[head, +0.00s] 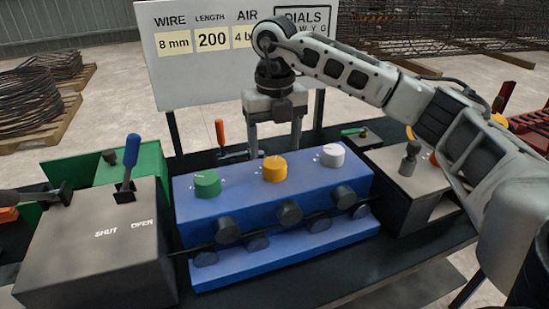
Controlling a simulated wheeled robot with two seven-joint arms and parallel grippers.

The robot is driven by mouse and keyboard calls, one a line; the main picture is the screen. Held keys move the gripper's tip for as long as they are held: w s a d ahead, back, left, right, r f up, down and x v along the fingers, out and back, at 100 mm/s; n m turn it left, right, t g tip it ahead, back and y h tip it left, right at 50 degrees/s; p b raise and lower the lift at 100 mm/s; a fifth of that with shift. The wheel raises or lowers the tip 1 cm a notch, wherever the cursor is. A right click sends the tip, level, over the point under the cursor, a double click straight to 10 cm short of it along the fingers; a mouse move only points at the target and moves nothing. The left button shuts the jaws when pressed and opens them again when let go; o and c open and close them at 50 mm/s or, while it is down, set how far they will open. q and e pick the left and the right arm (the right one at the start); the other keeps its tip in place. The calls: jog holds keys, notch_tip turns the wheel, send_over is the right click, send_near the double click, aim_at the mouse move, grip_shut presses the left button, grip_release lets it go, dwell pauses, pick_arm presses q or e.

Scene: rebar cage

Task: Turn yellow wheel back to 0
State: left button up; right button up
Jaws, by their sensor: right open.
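The yellow wheel (274,169) is a round knob on top of the blue box (218,212), between the green wheel (207,184) and the white wheel (332,155). Small pale marks show on the box beside the wheels. I cannot read where the yellow wheel points. My right gripper (274,146) points down with its two fingers apart and empty. In the picture it is just above the yellow wheel, one finger on each side; its exact height and depth are hard to tell. My left gripper is not in view.
Dark rollers (289,213) line the box's front. A grey box (98,245) with a blue-handled lever (130,165) stands left. An orange-handled lever (220,132) rises behind the blue box. A sign board (205,82) stands at the back. A grey-topped unit (405,175) is right.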

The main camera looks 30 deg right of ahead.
aim_at(275, 162)
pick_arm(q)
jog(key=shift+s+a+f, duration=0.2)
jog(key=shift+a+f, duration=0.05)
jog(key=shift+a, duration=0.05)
pick_arm(e)
jog(key=shift+f, duration=2.35)
jog(key=c, duration=1)
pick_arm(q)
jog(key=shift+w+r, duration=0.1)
